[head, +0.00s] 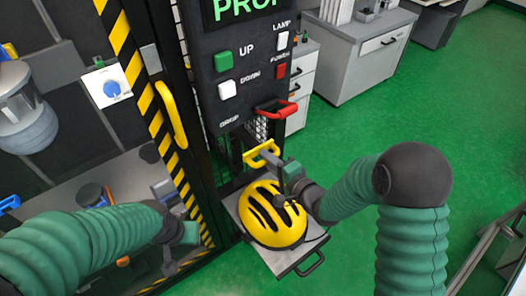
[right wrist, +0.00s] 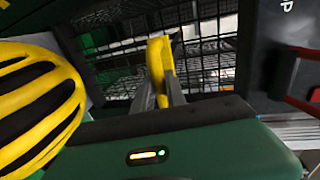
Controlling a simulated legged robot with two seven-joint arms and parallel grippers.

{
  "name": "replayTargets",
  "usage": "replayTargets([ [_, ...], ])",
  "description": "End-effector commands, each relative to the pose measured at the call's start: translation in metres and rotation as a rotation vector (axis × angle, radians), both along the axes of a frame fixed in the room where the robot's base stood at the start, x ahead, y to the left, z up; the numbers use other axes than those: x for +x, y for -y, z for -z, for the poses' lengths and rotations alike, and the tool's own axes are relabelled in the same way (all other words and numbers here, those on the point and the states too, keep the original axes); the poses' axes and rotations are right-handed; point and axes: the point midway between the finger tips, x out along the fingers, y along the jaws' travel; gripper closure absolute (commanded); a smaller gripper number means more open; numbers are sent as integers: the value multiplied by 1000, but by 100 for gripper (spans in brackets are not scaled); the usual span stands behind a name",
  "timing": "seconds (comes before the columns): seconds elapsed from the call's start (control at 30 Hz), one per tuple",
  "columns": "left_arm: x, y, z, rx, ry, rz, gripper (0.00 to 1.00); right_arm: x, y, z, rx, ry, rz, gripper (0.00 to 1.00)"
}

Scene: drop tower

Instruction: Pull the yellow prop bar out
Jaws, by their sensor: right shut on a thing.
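The yellow prop bar (head: 262,152) has a T-shaped yellow handle at the front of the tower, below the red drop lever. My right gripper (head: 275,163) is at the handle, above the yellow helmet. In the right wrist view, the yellow bar (right wrist: 160,65) stands between the two dark fingers (right wrist: 160,95), which are shut on it. How deep the bar sits in the tower is hidden. My left gripper (head: 188,234) is at the lower left, in front of the striped frame, away from the bar; its fingers are not clear.
A yellow helmet (head: 272,215) lies on a grey tray (head: 290,262) just below the right gripper. The red drop lever (head: 277,109) sticks out above the bar. The control panel (head: 235,75) and the yellow door handle (head: 170,116) are close. Green floor (head: 345,135) is clear to the right.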

Motion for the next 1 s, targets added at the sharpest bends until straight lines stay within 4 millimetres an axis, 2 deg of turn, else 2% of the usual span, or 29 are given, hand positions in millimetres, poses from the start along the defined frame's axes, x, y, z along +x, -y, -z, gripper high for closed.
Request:
replayTargets([
  [0.03, 0, 0, -3, 0, 0, 0, 64, -9, -4, 4, -1, -16, -17, 100],
  [0.1, 0, 0, -4, 0, 0, 1, 64, -11, -2, 5, 0, -16, -16, 100],
  [0.4, 0, 0, -3, 0, 0, 0, 64, -11, -1, 7, -5, -16, -12, 100],
  [0.43, 0, 0, -3, 0, 0, 0, 64, -11, 0, 7, -3, -16, -12, 80],
  [0.57, 0, 0, -3, 0, 0, 0, 64, -9, 1, 5, -1, -13, -10, 63],
  [0.87, 0, 0, -4, 0, 0, 1, 64, -9, 2, 2, 0, -5, -6, 62],
  [1.0, 0, 0, -7, 0, 0, 0, 64, -19, 11, -2, 0, -4, -5, 62],
])
